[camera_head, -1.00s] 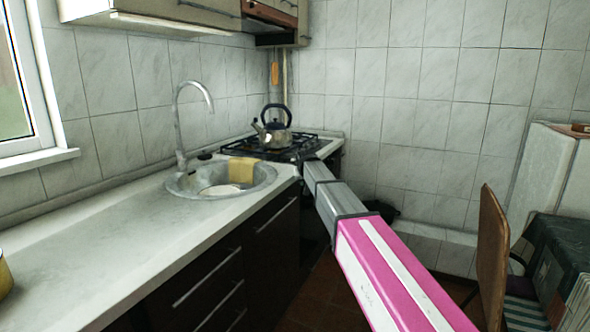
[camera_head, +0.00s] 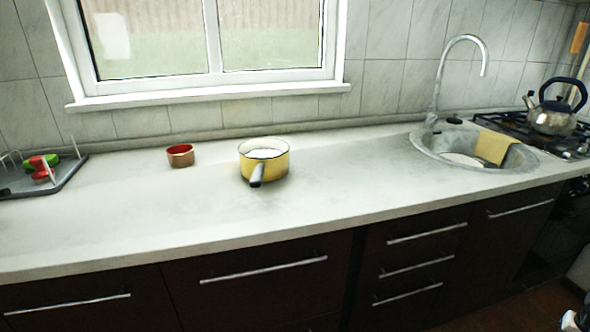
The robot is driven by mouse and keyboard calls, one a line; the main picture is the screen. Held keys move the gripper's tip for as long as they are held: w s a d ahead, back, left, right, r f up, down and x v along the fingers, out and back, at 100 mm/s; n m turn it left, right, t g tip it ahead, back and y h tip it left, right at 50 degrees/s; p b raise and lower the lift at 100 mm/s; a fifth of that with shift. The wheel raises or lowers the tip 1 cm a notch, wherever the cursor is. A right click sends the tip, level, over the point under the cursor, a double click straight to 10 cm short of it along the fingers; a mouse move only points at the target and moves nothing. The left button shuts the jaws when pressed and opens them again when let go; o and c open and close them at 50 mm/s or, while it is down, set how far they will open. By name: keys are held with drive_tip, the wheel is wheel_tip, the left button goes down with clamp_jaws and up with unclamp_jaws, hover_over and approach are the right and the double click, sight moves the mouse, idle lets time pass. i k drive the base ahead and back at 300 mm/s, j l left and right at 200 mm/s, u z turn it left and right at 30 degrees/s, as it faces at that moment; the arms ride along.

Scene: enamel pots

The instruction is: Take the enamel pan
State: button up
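The enamel pan (camera_head: 275,166) is yellow outside and pale inside, with a dark rim. It stands upright on the worktop (camera_head: 335,190) below the window, left of the sink. Its handle, grey with a dark end, points toward me and slightly left. Nothing touches the pan. My gripper does not show clearly; only a small white and dark piece, perhaps part of my arm, shows in the bottom right corner, far from the pan.
A small copper-coloured bowl (camera_head: 180,156), red inside, stands left of the pan. A grey rack (camera_head: 68,172) with red and green items is at far left. The sink (camera_head: 430,150) with its tap and a kettle (camera_head: 553,118) on the stove are right. Worktop around the pan is clear.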

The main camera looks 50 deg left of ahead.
sight(264, 160)
drive_tip(key=k+j+u, duration=0.1)
drive_tip(key=u, duration=0.3)
drive_tip(key=k+j+u, duration=0.1)
drive_tip(key=u, duration=0.3)
drive_tip(key=k+j+u, duration=0.2)
drive_tip(key=u, duration=0.25)
drive_tip(key=k+j+u, duration=0.1)
drive_tip(key=j, duration=0.3)
drive_tip(key=k+j+u, duration=0.1)
drive_tip(key=k+j, duration=0.3)
drive_tip(key=j, duration=0.35)
drive_tip(key=k+j+u, duration=0.15)
drive_tip(key=j, duration=0.25)
